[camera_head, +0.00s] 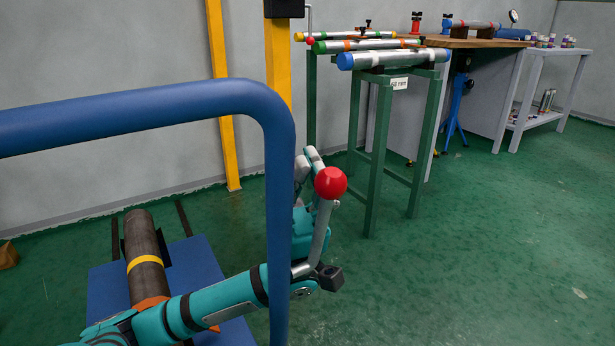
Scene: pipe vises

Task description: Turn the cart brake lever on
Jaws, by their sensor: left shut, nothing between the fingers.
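The brake lever (321,232) is a grey rod with a red ball knob (330,182) on top. It stands nearly upright, leaning slightly right toward the knob, above a black block (330,278) beside the cart's blue handle rail (281,190). My left arm comes in from the lower left and passes behind the rail's upright. My left gripper (311,158) points up just left of the red knob, shut and empty. The rail and knob hide part of it, and I cannot tell whether it touches the lever. My right gripper is not in view.
The cart's blue deck (215,270) carries a brown pipe (142,250) with a yellow band. A green stand (384,150) holds several capped pipes behind. A workbench (470,42) and grey shelf (545,55) stand at back right. Green floor at right is clear.

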